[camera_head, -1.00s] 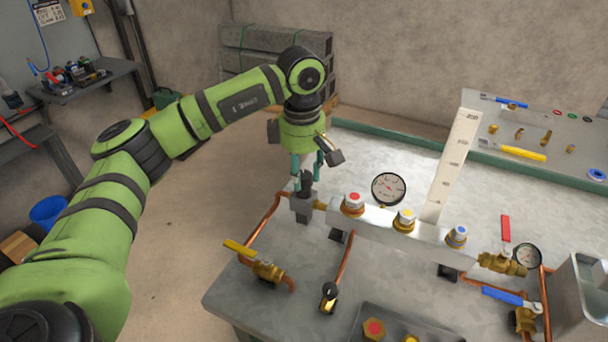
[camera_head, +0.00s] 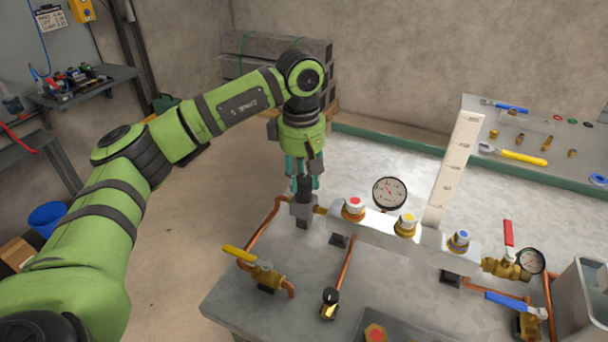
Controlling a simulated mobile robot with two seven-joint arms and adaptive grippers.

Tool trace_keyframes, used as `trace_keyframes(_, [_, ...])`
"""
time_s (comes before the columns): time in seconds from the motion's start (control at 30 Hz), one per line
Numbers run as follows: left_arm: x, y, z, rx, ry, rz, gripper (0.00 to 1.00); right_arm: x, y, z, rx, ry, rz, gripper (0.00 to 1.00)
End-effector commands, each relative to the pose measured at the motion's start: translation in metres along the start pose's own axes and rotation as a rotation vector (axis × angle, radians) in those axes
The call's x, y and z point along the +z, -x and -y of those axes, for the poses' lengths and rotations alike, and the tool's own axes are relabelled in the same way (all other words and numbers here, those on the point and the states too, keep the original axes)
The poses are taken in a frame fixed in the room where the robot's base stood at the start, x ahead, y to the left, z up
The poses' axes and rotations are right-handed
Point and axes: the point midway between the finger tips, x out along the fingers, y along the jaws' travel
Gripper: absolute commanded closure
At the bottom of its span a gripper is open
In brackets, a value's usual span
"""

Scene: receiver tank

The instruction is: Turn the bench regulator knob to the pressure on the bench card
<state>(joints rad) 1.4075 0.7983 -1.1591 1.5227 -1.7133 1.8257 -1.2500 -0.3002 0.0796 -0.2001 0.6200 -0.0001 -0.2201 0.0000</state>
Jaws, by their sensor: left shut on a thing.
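The black regulator knob (camera_head: 304,187) stands upright on a grey metal body (camera_head: 303,210) at the left end of the silver manifold. My left gripper (camera_head: 303,184) points down with its teal fingers around the knob, shut on it; the fingers hide part of the knob. A round white-faced gauge (camera_head: 389,194) stands behind the manifold, its reading too small to tell. A tall white strip with scale marks (camera_head: 453,170) rises behind the manifold; I cannot tell whether it is the bench card. My right gripper is not in view.
The silver manifold (camera_head: 375,224) carries red, yellow and blue-topped fittings. A yellow-handled valve (camera_head: 262,272) and a small black-topped valve (camera_head: 329,302) stand in front. Red and blue-handled valves and a second gauge (camera_head: 531,261) are at right.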

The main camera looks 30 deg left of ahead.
Motion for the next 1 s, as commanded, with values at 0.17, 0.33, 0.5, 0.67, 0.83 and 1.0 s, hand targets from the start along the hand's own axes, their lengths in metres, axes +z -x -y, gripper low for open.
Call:
trace_keyframes(0.17, [-0.002, -0.002, 0.002, -0.008, 0.006, -0.005, 0.95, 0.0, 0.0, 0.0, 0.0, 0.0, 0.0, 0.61])
trace_keyframes(0.33, [-0.002, -0.001, 0.001, -0.005, 0.005, -0.004, 0.39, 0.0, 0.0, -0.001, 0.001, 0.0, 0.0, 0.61])
trace_keyframes(0.5, [-0.001, 0.0, 0.001, -0.002, 0.004, -0.002, 0.39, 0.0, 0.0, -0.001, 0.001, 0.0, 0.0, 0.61])
trace_keyframes(0.67, [-0.001, 0.007, 0.0, 0.001, 0.003, -0.002, 0.39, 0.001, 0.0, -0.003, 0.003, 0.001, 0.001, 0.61])
trace_keyframes(0.83, [-0.001, 0.035, -0.001, 0.005, 0.004, -0.003, 0.39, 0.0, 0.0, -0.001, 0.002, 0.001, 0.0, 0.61])
trace_keyframes(1.0, [-0.002, 0.073, -0.001, 0.003, 0.004, -0.003, 0.39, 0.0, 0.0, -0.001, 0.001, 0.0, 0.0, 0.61])
